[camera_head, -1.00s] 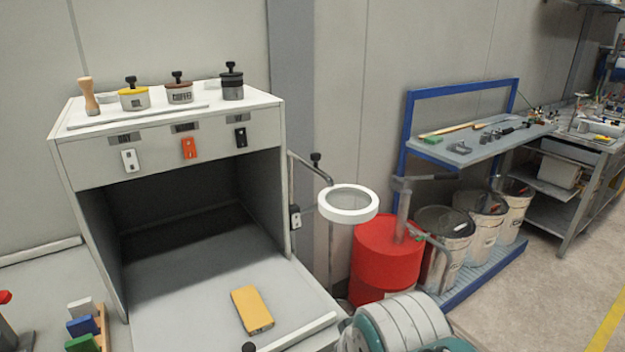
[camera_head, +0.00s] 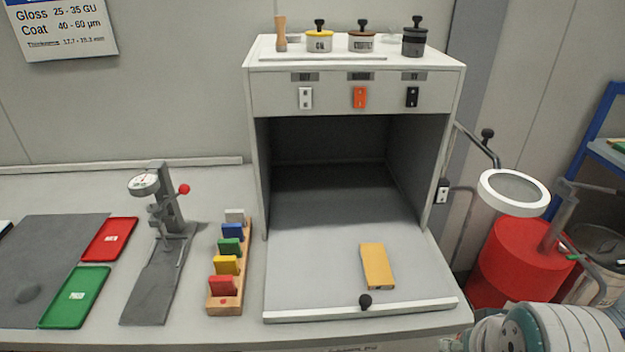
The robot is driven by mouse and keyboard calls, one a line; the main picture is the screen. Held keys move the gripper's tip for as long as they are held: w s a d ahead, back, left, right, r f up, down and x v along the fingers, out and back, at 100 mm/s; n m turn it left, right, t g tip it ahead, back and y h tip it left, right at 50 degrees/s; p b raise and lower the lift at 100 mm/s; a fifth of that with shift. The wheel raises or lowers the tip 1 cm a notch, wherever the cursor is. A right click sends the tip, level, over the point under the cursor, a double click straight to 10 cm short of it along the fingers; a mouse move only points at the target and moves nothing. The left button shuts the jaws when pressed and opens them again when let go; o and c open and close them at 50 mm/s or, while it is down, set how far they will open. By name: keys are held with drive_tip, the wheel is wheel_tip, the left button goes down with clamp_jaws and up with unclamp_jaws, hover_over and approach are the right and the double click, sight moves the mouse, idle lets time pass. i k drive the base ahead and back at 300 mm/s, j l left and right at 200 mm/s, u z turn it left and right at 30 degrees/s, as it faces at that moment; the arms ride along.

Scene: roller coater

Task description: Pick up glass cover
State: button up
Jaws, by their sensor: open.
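I cannot pick out with certainty a thing that is the glass cover. The cabinet (camera_head: 352,90) has an open front, and a flat grey panel (camera_head: 320,275) lies down before its opening, with a pale front bar and a black knob (camera_head: 365,301). A yellow block (camera_head: 377,266) lies on this panel's right part. A white ring with a glassy disc (camera_head: 514,192) hangs on a bent arm right of the cabinet. My gripper is not in view; only teal and pale grey parts of my arm show at the bottom right.
Several lidded pots (camera_head: 362,40) stand on the cabinet top. Left on the bench are a rack of coloured blocks (camera_head: 225,297), a gauge stand (camera_head: 165,215), a red tray (camera_head: 110,239) and a green tray (camera_head: 76,296). A red drum (camera_head: 512,262) stands at right.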

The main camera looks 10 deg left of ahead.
sight(25, 292)
drive_tip(key=u, duration=2.75)
drive_tip(key=i, duration=1.05)
drive_tip(key=i+z, duration=0.2)
drive_tip(key=i, duration=0.15)
drive_tip(key=i+j+z, duration=0.2)
drive_tip(key=i, duration=0.1)
